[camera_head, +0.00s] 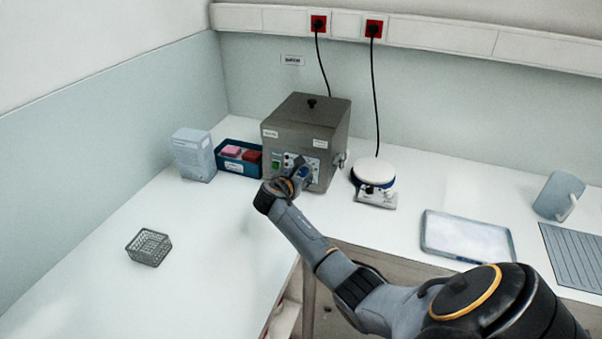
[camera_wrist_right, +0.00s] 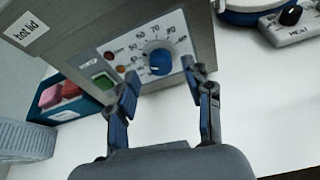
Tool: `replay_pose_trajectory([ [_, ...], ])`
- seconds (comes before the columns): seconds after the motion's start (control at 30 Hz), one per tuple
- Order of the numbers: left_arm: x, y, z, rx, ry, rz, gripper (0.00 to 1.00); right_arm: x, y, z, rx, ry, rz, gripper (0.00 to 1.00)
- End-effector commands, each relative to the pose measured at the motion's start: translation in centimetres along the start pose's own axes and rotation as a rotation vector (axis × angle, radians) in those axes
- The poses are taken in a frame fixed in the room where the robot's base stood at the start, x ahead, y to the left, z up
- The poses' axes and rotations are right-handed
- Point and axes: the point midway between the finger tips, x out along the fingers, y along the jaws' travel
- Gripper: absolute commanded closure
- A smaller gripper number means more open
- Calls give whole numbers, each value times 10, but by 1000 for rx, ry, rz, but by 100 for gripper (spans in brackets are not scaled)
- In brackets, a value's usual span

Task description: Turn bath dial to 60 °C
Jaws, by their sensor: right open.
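The grey water bath (camera_head: 305,120) stands at the back of the bench, with a lid and a black lid knob. Its front panel (camera_wrist_right: 120,50) carries a blue dial (camera_wrist_right: 159,62) inside a white printed temperature scale; I cannot tell exactly which number it points at. A green switch (camera_wrist_right: 103,80) and small red and orange lamps sit left of the dial. My right gripper (camera_wrist_right: 161,74) is open and empty, its fingertips either side of the dial in the wrist view; contact is not clear. In the head view my right gripper (camera_head: 300,171) partly hides the panel. My left gripper is out of view.
A hot plate with a white top (camera_head: 374,170) stands right of the bath. Left are a blue bin (camera_head: 238,168) of pink and red items and a pale box (camera_head: 194,155). A wire basket (camera_head: 148,247), tray (camera_head: 468,236) and jug (camera_head: 558,195) stand apart. The left bench is mostly clear.

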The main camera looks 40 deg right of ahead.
Motion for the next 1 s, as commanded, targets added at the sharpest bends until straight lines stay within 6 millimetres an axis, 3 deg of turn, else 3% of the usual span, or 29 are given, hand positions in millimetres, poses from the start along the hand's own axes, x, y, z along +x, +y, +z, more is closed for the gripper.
replay_pose_trajectory([
  [0.1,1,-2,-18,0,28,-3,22,16,0,1,-1,-1,-3,49],
  [0.2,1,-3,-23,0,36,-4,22,24,0,1,-1,-1,-2,49],
  [0.63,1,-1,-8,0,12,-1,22,32,0,0,-1,0,0,49],
  [0.9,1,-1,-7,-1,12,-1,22,31,0,0,-1,0,0,100],
  [1.0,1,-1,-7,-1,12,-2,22,31,0,0,-1,0,-1,100],
])
